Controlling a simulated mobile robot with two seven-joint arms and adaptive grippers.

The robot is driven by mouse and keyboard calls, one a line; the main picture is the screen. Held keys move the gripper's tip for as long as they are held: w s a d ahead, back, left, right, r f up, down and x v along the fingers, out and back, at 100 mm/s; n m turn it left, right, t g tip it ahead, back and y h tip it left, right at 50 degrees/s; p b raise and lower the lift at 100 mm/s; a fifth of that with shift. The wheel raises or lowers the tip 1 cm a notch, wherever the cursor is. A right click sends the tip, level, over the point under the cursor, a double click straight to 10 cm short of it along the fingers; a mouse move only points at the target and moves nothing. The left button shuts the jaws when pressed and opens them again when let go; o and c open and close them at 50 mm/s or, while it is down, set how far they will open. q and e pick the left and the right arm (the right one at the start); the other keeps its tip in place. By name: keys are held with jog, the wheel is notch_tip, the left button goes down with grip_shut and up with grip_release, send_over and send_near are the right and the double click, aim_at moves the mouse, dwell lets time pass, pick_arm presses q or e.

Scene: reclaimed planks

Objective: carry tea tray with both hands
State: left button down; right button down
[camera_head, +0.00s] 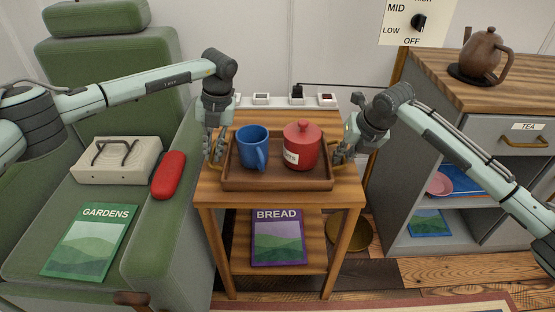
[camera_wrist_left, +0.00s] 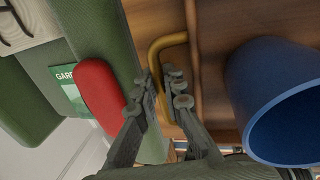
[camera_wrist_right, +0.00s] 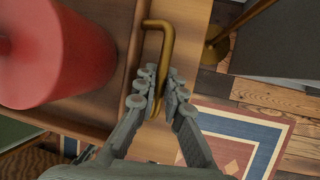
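The wooden tea tray (camera_head: 277,184) lies level on the small wooden side table. A blue mug (camera_head: 253,146) stands on its left half and a red lidded jar (camera_head: 302,147) on its right half. My left gripper (camera_head: 213,152) is at the tray's left end, its fingers closed around the brass left handle (camera_wrist_left: 168,41). My right gripper (camera_head: 342,153) is at the right end, its fingers closed around the brass right handle (camera_wrist_right: 165,38). The mug (camera_wrist_left: 285,100) is close beside the left fingers, and the jar (camera_wrist_right: 55,50) is left of the right fingers.
A green armchair (camera_head: 95,85) stands close on the left, with a red case (camera_head: 168,176) on its arm. A grey cabinet (camera_head: 425,165) with a brown teapot (camera_head: 484,56) on top stands right. A BREAD book (camera_head: 278,240) is on the table's lower shelf.

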dwell(0.4)
